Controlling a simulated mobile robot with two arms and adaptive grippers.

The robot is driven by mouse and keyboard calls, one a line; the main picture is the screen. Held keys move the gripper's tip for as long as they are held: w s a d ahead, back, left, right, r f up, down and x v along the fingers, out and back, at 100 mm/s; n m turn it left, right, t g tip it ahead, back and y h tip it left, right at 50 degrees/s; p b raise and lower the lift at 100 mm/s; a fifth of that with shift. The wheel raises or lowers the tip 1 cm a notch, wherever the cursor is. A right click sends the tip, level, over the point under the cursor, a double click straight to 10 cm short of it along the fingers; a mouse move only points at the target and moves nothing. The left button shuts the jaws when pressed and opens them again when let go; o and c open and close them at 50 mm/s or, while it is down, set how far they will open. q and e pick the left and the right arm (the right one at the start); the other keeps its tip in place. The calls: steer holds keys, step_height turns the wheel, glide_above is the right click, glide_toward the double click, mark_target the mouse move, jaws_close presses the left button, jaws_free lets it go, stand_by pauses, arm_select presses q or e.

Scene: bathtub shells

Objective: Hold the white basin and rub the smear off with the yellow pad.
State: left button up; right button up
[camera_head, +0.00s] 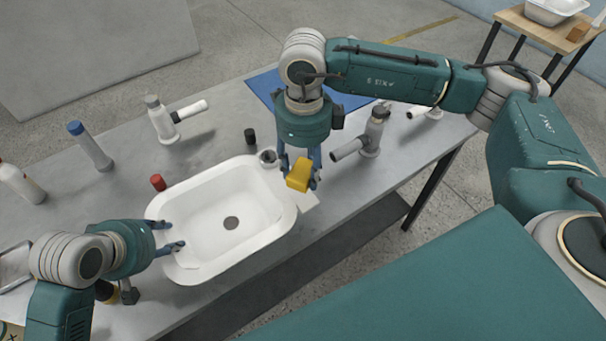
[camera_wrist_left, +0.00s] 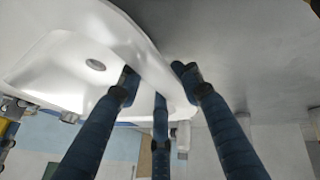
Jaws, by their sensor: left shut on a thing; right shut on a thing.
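The white basin (camera_head: 222,256) lies on the grey table with its open side up and a dark drain hole in its floor. My left gripper (camera_head: 166,236) is shut on the basin's left rim. In the left wrist view, the fingers (camera_wrist_left: 158,82) straddle the basin's wall (camera_wrist_left: 150,60). My right gripper (camera_head: 300,180) is shut on the yellow pad (camera_head: 298,174) and holds it over the basin's right end, near a small fitting. I cannot tell whether the pad touches the basin. No smear can be made out on the visible surfaces.
A faucet (camera_head: 163,122) and a blue-capped bottle (camera_head: 90,146) stand behind the basin. Another faucet (camera_head: 372,132) stands right of my right gripper. A red cap (camera_head: 158,182) and a black cap (camera_head: 250,136) lie close to the basin's far rim. A blue mat (camera_head: 262,88) lies at the back.

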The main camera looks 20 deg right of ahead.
steer(key=shift+r, duration=1.55)
arm_select(q)
steer(key=o, duration=1.1)
steer(key=v, duration=1.2)
steer(key=shift+a, duration=0.1)
